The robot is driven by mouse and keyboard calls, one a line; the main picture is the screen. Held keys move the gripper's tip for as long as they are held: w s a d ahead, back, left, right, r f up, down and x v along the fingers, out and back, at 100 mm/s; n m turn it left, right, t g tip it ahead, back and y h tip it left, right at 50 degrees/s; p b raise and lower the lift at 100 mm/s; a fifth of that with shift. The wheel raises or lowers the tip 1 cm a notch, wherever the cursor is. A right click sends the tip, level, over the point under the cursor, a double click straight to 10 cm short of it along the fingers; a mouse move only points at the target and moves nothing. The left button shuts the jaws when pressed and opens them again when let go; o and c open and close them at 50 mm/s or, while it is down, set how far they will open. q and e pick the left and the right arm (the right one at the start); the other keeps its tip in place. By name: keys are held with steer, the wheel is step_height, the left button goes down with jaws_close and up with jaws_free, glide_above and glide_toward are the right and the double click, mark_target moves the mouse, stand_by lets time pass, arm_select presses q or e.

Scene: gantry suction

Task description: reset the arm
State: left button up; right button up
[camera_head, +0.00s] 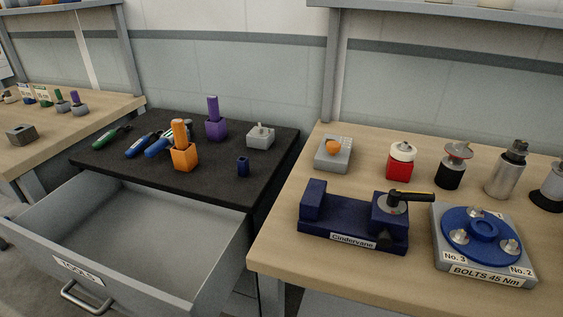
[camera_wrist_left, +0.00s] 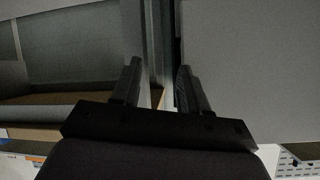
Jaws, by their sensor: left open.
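My left gripper (camera_wrist_left: 157,82) shows in the left wrist view with its two fingers apart and nothing between them. Behind the fingers are grey panels and a vertical post, with a wooden surface (camera_wrist_left: 75,98) lower left. Neither of my arms shows in the head view, and my right gripper is in neither view.
An open grey drawer (camera_head: 75,271) labelled TOOLS juts out below a black top (camera_head: 215,181) bearing screwdrivers and coloured holders. The right bench (camera_head: 300,235) carries a blue Cindervane fixture (camera_head: 337,224), a BOLTS 45 Nm plate (camera_head: 510,276) and several cylindrical items. The drawer looks empty.

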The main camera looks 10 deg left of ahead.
arm_select(q)
steer(key=w+d+f+n+g+h+b, duration=0.15)
steer(key=d+f+b, duration=0.25)
steer(key=f+b, duration=0.55)
step_height(320, 180, up, 13)
steer(key=s+a+p, duration=0.1)
steer(key=p, duration=1.1)
steer(key=shift+s+f+n+y+p, duration=0.15)
steer(key=shift+s+n+y+p, duration=0.05)
steer(key=shift+n+y+p, duration=0.2)
steer(key=shift+f, duration=0.1)
